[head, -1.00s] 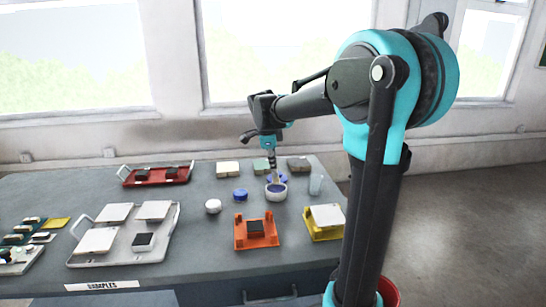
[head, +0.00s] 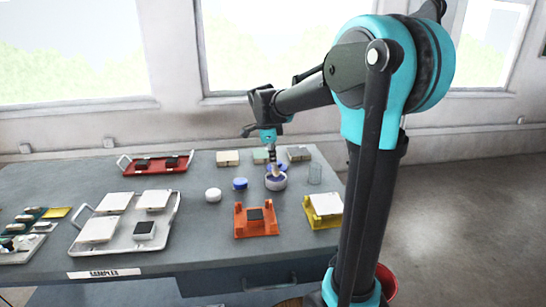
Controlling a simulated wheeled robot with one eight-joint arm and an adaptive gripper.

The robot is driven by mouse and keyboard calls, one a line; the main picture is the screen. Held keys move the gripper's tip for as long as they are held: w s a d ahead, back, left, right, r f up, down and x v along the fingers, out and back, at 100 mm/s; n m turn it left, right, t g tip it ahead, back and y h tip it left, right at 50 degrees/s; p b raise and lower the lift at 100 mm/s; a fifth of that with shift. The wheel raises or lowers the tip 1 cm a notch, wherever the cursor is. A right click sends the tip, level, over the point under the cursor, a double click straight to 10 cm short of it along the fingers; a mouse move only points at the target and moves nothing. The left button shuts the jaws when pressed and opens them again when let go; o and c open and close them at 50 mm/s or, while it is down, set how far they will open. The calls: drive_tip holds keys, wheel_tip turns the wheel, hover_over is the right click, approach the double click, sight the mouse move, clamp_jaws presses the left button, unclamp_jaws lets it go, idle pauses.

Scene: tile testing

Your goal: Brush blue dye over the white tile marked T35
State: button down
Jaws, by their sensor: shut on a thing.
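My gripper (head: 273,155) is shut on a small pale-tipped brush (head: 275,169). One white tile (head: 327,204) lies on a yellow stand at the right. Several white tiles (head: 97,230) lie in a white tray at the left. No T35 mark can be read on any tile from here.
An orange stand (head: 240,226) holds a dark tile in front of the bowl. A blue-topped pot (head: 240,184), a white pot (head: 213,195) and a clear glass (head: 315,175) stand close by. A red tray (head: 128,167) and several pale blocks (head: 228,158) are behind.

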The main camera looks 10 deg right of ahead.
drive_tip(key=shift+f, duration=0.7)
idle(1.5)
drive_tip(key=shift+r, duration=0.15)
drive_tip(key=shift+r, duration=3.4)
